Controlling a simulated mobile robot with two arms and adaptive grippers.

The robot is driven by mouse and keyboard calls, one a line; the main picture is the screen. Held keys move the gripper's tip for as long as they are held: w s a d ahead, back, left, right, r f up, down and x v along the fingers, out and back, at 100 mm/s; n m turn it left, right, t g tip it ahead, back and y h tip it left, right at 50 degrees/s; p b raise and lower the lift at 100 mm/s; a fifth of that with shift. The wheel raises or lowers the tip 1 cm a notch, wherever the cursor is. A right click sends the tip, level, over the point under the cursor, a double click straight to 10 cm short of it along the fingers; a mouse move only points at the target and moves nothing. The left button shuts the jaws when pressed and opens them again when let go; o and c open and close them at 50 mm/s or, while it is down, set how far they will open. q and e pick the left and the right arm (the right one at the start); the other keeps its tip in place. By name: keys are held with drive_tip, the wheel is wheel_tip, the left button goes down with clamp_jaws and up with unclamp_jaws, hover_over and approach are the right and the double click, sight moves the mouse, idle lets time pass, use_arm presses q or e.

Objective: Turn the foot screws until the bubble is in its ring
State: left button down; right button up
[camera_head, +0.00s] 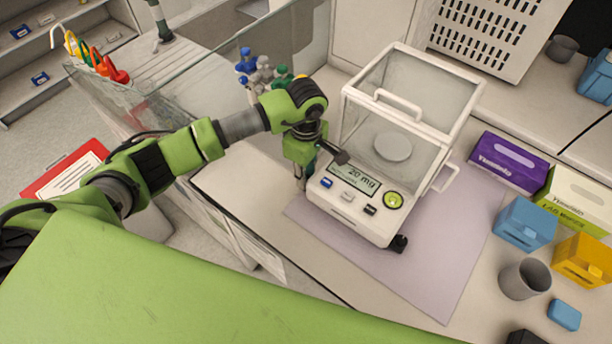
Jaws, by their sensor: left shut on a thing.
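The white balance (345,212) with a glass draft shield stands on the bench, its display reading 20 mg. Its round green bubble level (393,200) is at the front right of the panel; the bubble is too small to place against its ring. The black right foot screw (399,243) shows under the front right corner, with nothing on it. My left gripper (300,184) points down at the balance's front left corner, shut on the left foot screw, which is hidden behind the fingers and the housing. My right gripper is out of view.
A mauve mat (450,285) lies under the balance. Purple (508,163) and green-white boxes, blue and yellow boxes and a grey cup (524,279) stand to the right. A glass screen (215,75) and blue- and green-capped bottles (262,72) are behind my left arm.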

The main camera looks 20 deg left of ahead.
use_arm(q)
drive_tip(key=shift+n, duration=0.7)
drive_tip(key=c, duration=1.8)
unclamp_jaws()
wheel_tip(320, 180, up, 12)
drive_tip(key=shift+r, duration=0.1)
